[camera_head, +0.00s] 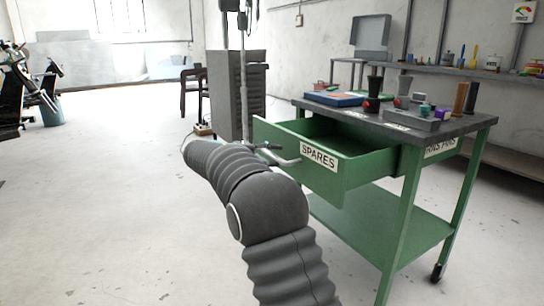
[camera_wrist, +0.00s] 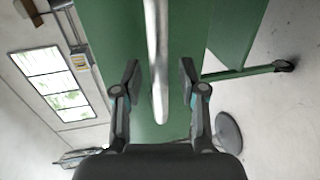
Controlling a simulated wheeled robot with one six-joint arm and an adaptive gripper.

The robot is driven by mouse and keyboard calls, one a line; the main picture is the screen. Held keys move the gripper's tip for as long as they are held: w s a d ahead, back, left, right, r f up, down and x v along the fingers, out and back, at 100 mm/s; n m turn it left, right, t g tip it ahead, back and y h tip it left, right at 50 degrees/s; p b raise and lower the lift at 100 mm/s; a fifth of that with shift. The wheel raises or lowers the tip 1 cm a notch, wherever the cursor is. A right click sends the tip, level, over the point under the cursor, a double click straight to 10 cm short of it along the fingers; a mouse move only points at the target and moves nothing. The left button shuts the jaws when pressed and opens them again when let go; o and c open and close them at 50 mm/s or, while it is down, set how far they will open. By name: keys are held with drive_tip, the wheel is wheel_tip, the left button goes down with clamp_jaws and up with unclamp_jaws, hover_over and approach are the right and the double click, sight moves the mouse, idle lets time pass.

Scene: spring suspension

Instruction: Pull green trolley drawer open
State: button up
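The green trolley (camera_head: 410,215) stands at the right in the head view. Its drawer (camera_head: 352,176), with a SPARES label (camera_head: 319,157), is pulled well out to the left, and its hollow inside shows. My gripper (camera_head: 268,148) is at the drawer's front, partly hidden behind my arm. In the wrist view, my gripper (camera_wrist: 160,78) is open, with its fingers on either side of the metal handle bar (camera_wrist: 157,60). Gaps show between the bar and both fingers. The green drawer front (camera_wrist: 110,35) is beyond it.
The trolley top (camera_head: 465,127) carries several tools, a blue tray (camera_head: 338,98) and a grey block (camera_head: 408,116). A second drawer with a partly hidden label is at the right. A grey cabinet (camera_head: 226,95) stands behind.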

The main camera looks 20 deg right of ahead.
drive_tip(key=shift+a, duration=0.15)
drive_tip(key=v, duration=1.1)
drive_tip(key=shift+s+a, duration=0.15)
drive_tip(key=shift+a, duration=0.2)
